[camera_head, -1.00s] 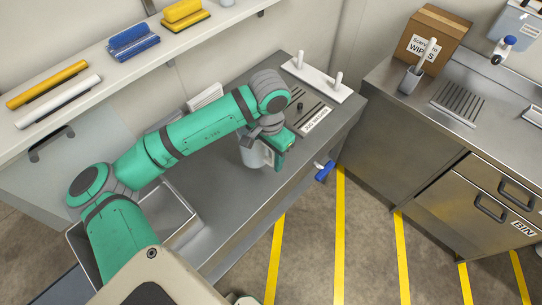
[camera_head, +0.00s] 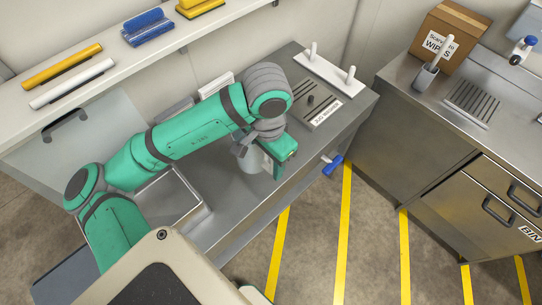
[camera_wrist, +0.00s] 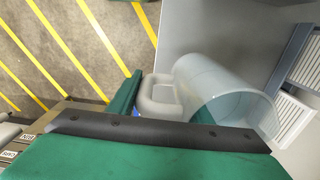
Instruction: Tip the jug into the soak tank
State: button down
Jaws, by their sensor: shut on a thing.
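The jug (camera_head: 247,160) is a pale, see-through vessel above the steel bench, partly hidden by my wrist. In the wrist view the jug (camera_wrist: 222,82) shows its round rim and a thick pale handle (camera_wrist: 158,96). My gripper (camera_head: 281,154) is shut on the jug's handle, at the jug's right side in the head view. The jug looks about upright; whether it touches the bench is unclear. An open steel basin, seemingly the soak tank (camera_head: 206,211), is set at the bench's left, apart from the jug and partly hidden by my arm.
A white pegged rack (camera_head: 330,74) and a slotted drain plate (camera_head: 316,103) lie at the bench's far end. A blue-handled valve (camera_head: 333,164) juts from the front edge. A shelf (camera_head: 190,35) runs above the back. Yellow-striped floor lies in front.

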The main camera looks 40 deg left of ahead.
jog(key=shift+s+d+r, duration=0.35)
jog(key=shift+s, duration=0.25)
jog(key=shift+s+d+r, duration=0.3)
jog(key=shift+s+d, duration=0.05)
jog(key=shift+s, duration=0.25)
jog(key=s+a+n, duration=0.4)
jog(key=s+a, duration=0.1)
jog(key=a, duration=0.4)
jog(key=s+a+n, duration=0.5)
jog(key=a, duration=0.5)
jog(key=shift+s+a+f, duration=0.15)
jog(key=shift+a+f, duration=0.05)
jog(key=shift+a, duration=0.1)
